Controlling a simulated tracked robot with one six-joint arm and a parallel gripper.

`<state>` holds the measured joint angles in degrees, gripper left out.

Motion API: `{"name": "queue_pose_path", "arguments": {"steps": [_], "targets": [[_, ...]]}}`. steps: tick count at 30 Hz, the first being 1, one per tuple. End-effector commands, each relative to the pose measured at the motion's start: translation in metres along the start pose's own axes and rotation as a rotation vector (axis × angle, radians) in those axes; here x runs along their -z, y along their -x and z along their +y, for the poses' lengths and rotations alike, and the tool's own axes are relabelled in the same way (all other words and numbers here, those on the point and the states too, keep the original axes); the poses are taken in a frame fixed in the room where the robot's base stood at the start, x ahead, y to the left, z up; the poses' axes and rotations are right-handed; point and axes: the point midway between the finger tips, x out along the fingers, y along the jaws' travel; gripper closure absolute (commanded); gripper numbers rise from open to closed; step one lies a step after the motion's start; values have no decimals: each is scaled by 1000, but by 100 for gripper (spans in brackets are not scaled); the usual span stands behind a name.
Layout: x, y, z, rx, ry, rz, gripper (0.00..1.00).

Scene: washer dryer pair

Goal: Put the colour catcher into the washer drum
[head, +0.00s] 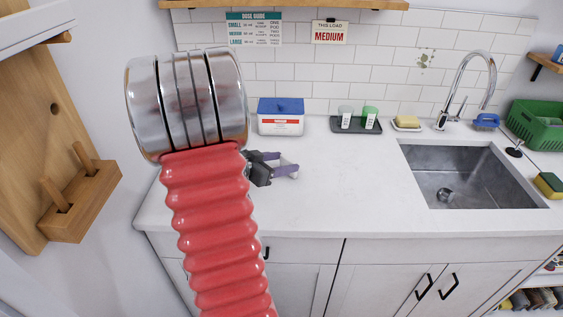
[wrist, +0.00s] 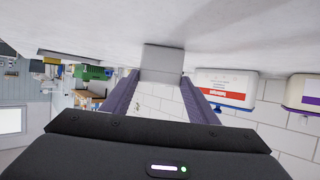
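My gripper (head: 287,165), with purple fingers, is low over the left part of the counter, partly hidden behind my red ribbed arm. In the wrist view its two fingers (wrist: 161,80) reach forward with a pale grey, flat-faced piece (wrist: 162,62) between their tips. The piece fills the gap and looks gripped; it seems to be the colour catcher, but no marking on it is readable. The washer and its drum are in neither view.
A white tub with a blue lid (head: 281,117) stands behind the gripper. A dark tray (head: 356,126) with two small containers is further right, then a sink (head: 470,180) with a tall tap. A wooden peg board (head: 60,140) is on the left. The front middle counter is clear.

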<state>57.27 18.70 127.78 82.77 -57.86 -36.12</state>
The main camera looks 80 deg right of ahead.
Motion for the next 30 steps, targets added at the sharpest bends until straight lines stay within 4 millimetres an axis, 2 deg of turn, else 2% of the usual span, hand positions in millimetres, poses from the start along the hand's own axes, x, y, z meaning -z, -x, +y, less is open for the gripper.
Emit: {"name": "queue_pose_path", "arguments": {"steps": [8, 18, 23, 30], "targets": [[0, 0, 0, -1, 0, 0, 28], [3, 1, 0, -1, 0, 0, 28], [2, 14, 0, 2, 0, 0, 28], [2, 51, -1, 4, 0, 0, 28]]}}
